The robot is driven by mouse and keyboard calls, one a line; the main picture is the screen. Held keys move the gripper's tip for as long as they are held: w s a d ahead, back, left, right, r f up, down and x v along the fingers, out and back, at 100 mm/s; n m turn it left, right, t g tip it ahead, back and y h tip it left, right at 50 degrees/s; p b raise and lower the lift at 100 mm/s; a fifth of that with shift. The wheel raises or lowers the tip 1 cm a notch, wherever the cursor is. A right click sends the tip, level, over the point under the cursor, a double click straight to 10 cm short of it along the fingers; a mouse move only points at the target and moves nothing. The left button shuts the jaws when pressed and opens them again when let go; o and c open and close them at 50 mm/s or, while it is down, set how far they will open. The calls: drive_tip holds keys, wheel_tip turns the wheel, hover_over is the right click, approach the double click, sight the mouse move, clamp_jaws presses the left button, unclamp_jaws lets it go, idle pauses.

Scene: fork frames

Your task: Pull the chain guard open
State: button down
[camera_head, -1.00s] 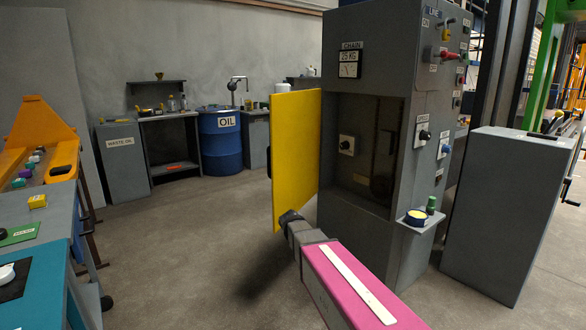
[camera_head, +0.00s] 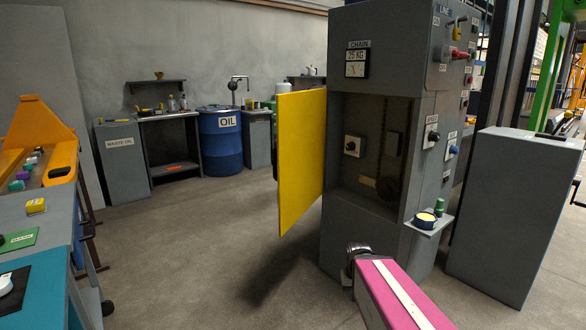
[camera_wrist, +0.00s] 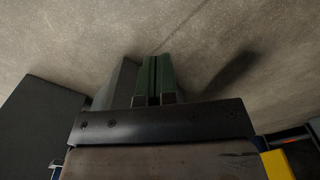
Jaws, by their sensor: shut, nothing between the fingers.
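The chain guard (camera_head: 301,155) is a yellow panel standing swung out at the left edge of the grey cabinet (camera_head: 355,235). The cabinet's recess (camera_head: 372,150) behind it is uncovered and shows a dark chain and a round dark wheel inside. My gripper (camera_wrist: 154,75) is shut and empty in the wrist view, its two green fingers together over bare floor. In the head view only my pink arm and wrist show, low in front of the cabinet, apart from the guard; the fingers are hidden there. A yellow corner, perhaps the guard, shows at lower right in the wrist view.
A grey box (camera_head: 515,215) stands further right. A bench (camera_head: 30,215) is at left. A blue oil drum (camera_head: 221,145) stands behind. The floor left of the guard is clear.

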drive_tip(key=w+a+r+n+t+y, duration=0.25)
drive_tip(key=w+a+r+y, duration=0.3)
drive_tip(key=w, duration=0.35)
drive_tip(key=n+t+y, duration=0.5)
drive_tip(key=n+y, duration=0.6)
approach(282, 167)
drive_tip(key=shift+m, duration=0.25)
drive_tip(key=x, duration=0.6)
drive_tip(key=shift+a, duration=0.25)
drive_tip(key=shift+w+a, duration=0.2)
drive_tip(key=shift+a, duration=0.3)
